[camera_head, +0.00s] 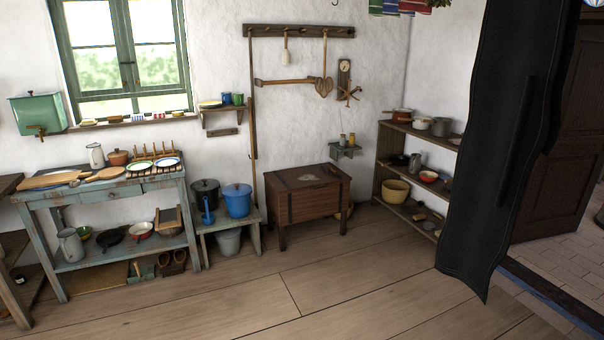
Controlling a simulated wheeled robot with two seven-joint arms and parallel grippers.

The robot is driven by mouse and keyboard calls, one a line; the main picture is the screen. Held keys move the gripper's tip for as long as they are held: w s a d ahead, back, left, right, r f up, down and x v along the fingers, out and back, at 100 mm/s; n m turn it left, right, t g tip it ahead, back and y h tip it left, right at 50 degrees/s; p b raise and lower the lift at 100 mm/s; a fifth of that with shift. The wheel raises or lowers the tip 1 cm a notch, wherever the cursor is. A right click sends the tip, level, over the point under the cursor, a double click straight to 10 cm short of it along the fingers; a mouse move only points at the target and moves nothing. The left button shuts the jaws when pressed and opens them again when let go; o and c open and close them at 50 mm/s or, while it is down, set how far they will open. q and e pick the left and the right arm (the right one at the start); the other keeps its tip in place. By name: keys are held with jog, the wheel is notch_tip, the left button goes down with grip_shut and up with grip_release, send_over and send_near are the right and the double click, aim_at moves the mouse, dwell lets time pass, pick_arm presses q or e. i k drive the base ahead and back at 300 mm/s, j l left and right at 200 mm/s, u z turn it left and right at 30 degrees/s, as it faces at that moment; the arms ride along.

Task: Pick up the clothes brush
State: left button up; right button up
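I cannot pick out the clothes brush for certain; objects are small at this distance. Several small brown, brush-like items (88,122) lie on the windowsill at the left, too small to identify. A pale, bulb-shaped item (285,56) hangs from the peg rack on the back wall; I cannot tell what it is. Neither of my grippers shows in this view.
A blue-green table (106,189) with boards and plates stands left. A low bench (246,221) with pots and a brown chest (307,199) stand along the back wall. Shelves (403,127) stand right. A tall black panel (500,150) blocks part of the right. The wooden floor (330,280) is clear.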

aim_at(326, 167)
jog(key=i+l+z, duration=0.2)
jog(key=i, duration=1.65)
jog(key=i+j+z, duration=0.2)
jog(key=i, duration=1.6)
jog(key=i+l, duration=0.15)
jog(key=i, duration=0.35)
jog(key=i+l, duration=0.2)
jog(key=i, duration=0.25)
jog(key=i+l+z, duration=0.1)
jog(key=i, duration=0.4)
jog(key=i+l, duration=0.2)
jog(key=i, duration=0.3)
